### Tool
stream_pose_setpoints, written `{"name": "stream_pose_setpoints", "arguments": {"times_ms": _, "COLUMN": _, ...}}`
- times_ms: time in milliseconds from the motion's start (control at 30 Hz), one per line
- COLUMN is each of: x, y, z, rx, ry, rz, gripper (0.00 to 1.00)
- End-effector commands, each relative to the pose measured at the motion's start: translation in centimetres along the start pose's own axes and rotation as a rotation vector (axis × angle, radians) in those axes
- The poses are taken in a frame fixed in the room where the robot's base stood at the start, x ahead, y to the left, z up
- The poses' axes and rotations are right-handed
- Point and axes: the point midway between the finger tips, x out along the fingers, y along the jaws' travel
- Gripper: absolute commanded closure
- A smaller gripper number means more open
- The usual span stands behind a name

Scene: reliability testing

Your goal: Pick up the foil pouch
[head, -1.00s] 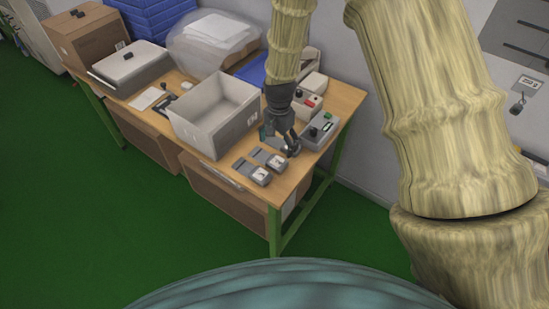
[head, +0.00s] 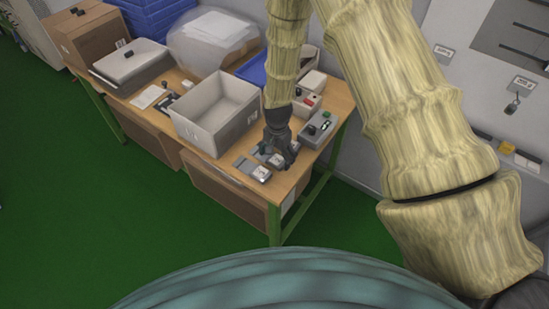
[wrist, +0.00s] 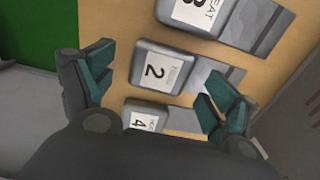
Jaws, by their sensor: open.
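Several grey packets with a white label and a flat silvery end lie in a row on the table; they look like foil pouches. In the wrist view, the one marked 2 (wrist: 142,68) lies between my open fingers. One marked 3 (wrist: 202,14) is at the top, and one marked 4 (wrist: 150,117) is below, partly hidden by my gripper. My gripper (wrist: 160,88) is open and empty, pointing down over the packets. In the head view, my gripper (head: 279,158) covers part of the row, and one packet (head: 252,168) shows to its left.
A white open bin (head: 215,112) stands close left of my gripper. Grey devices (head: 321,128) stand close on its right. The wooden table's (head: 280,192) front edge is near the packets. Cartons and a plastic-wrapped bundle (head: 212,42) are at the back.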

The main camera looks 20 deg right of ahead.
Motion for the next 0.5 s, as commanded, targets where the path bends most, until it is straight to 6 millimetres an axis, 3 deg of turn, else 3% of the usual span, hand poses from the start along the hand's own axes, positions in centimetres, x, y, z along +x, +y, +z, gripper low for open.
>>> {"name": "stream_pose_setpoints", "arguments": {"times_ms": 200, "x": 1.3, "y": 0.0, "z": 0.0, "rx": 0.000, "ry": 0.000, "rz": 0.000, "gripper": 0.12}}
{"name": "stream_pose_setpoints", "arguments": {"times_ms": 500, "x": 1.6, "y": 0.0, "z": 0.0, "rx": 0.000, "ry": 0.000, "rz": 0.000, "gripper": 0.12}}
